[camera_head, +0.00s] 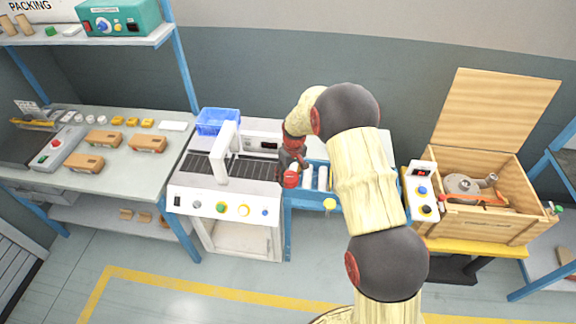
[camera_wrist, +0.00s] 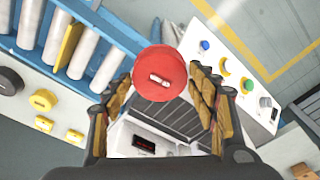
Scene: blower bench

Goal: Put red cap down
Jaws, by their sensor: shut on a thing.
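The red cap (camera_wrist: 160,73) is round with a small pale mark at its centre. It sits at the fingertips of my gripper (camera_wrist: 165,82), which is shut on it. In the head view the red cap (camera_head: 291,179) hangs below my gripper (camera_head: 291,163), near the right edge of the white machine and the left end of the blue roller conveyor. In the wrist view the machine's dark slatted bed (camera_wrist: 178,118) lies beneath. I cannot tell whether the cap touches anything below it.
The white machine (camera_head: 185,188) has a row of knobs in front and an upright white post (camera_head: 227,150). A blue bin (camera_head: 219,121) stands behind it. The blue roller conveyor (camera_head: 300,198) joins on the right. An open wooden crate (camera_head: 470,228) stands further right. Brown boxes lie on the left bench (camera_head: 120,130).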

